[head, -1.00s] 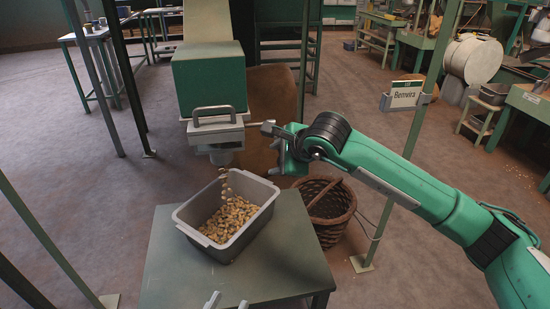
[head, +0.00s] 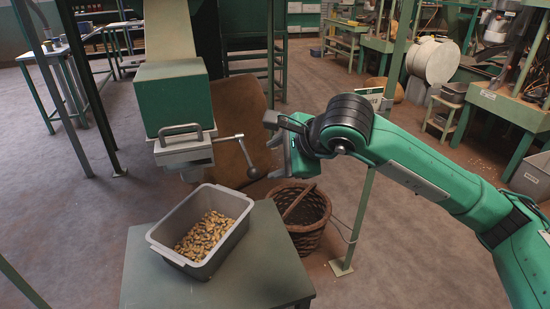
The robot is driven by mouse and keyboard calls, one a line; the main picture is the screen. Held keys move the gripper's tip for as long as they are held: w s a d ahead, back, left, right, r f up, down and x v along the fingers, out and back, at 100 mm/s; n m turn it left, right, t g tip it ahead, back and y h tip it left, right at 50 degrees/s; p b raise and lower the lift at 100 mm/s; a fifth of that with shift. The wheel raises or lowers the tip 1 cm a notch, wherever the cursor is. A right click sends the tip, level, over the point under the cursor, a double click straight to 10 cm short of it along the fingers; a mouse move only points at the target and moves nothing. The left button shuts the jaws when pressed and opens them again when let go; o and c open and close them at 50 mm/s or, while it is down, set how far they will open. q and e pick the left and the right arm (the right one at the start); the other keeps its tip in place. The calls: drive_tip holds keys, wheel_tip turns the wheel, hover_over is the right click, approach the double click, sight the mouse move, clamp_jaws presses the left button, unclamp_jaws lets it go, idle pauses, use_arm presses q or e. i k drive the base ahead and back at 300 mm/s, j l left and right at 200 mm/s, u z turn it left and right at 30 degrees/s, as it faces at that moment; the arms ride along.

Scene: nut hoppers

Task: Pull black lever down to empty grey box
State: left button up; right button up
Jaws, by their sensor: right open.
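The grey box (head: 238,243) stands on a green table under the hopper, with a layer of nuts (head: 206,232) in it. The green hopper (head: 172,97) has a metal outlet with a handle on its front. A lever (head: 246,157) comes out of the outlet's right side, bends down and ends in a dark grey knob. My right gripper (head: 276,142) is just right of the lever, open, with its fingers pointing left and apparently apart from the knob. My left gripper is not in view.
The green table (head: 262,268) has bare room right of the box. A wicker basket (head: 304,236) stands on the floor beside it, below my right gripper. A green post (head: 358,215) rises behind my right arm. A brown sack-like shape stands behind the lever.

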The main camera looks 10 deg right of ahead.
sight(246, 155)
drive_tip(key=j+z, duration=0.3)
drive_tip(key=j, duration=1.1)
